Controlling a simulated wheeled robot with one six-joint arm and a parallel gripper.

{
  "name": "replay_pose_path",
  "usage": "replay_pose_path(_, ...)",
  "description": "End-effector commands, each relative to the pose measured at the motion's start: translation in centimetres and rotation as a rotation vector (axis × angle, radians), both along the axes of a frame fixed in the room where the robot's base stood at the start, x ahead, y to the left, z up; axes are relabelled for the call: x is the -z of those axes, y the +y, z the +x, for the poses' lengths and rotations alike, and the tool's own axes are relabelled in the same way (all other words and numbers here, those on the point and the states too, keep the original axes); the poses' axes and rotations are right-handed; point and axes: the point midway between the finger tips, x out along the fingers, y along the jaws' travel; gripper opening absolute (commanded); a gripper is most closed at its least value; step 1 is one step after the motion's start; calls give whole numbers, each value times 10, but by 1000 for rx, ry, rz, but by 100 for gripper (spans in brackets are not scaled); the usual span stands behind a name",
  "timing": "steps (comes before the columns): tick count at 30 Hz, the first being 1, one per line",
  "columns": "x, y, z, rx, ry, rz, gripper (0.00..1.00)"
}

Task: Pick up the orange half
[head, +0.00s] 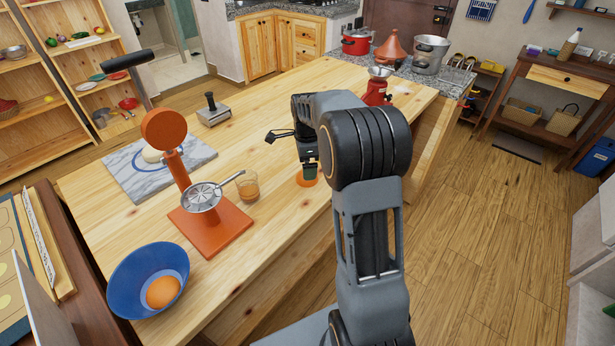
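A flat orange piece, which looks like the orange half (301,181), lies on the wooden table (270,230) near its right edge. My gripper (309,174) points down right over it, its fingertips at or just above the piece. The fingers are small and dark here, so I cannot tell whether they are apart or closed, or whether they touch it. My arm stands in front and to the right and hides part of the table behind it. Another round orange fruit (162,291) lies in the blue bowl (125,275) at the front left.
A marble board (130,175) with a pale lump lies behind. A metal press (213,113) and a red grinder (376,92) stand farther back.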

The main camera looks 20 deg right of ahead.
Motion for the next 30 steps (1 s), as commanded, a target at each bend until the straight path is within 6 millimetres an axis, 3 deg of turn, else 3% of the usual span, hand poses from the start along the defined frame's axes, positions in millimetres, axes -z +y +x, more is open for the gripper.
replay_pose_path(11, 45, -1, 1, 0, 3, 1, 100)
replay_pose_path(21, 50, -1, 1, 0, 0, 0, 100)
replay_pose_path(30, 50, -1, 1, 0, 0, 0, 72)
